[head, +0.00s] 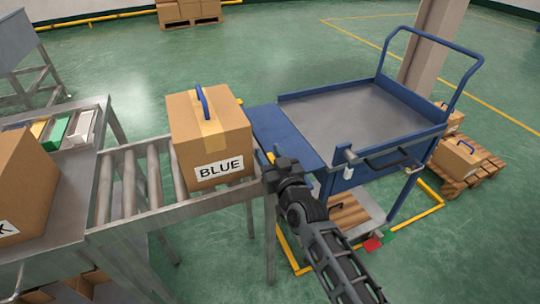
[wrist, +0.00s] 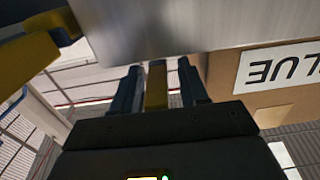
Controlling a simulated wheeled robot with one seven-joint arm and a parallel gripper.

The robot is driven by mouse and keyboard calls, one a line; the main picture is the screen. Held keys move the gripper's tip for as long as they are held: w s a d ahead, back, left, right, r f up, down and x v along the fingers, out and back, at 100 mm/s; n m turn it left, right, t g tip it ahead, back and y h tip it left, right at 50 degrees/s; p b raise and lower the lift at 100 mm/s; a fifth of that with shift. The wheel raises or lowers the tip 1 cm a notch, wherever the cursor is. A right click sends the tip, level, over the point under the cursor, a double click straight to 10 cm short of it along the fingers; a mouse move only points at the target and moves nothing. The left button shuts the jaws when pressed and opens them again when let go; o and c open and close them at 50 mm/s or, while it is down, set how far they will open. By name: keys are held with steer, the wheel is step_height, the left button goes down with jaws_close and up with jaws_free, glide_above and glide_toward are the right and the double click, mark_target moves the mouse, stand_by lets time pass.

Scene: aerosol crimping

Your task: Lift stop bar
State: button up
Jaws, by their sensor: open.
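A yellow bar (wrist: 156,88) stands between the two fingers of my gripper (wrist: 160,72) in the wrist view. It looks like the stop bar or its handle. The fingers are open on either side of it; contact is not clear. In the head view my gripper (head: 278,165) is at the right end of the roller conveyor (head: 128,190), where only a sliver of yellow (head: 270,157) shows. The rest of the bar is hidden. A cardboard box labelled BLUE (head: 208,135) sits on the rollers just left of my gripper.
A blue cart (head: 350,110) with an empty grey deck stands right of the conveyor, its blue flap (head: 285,135) next to the conveyor's end. Another box (head: 25,185) is at the far left. A pallet with boxes (head: 465,165) lies beyond the cart.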

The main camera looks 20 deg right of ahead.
steer(key=shift+w, duration=0.1)
jaws_close()
stand_by(0.4)
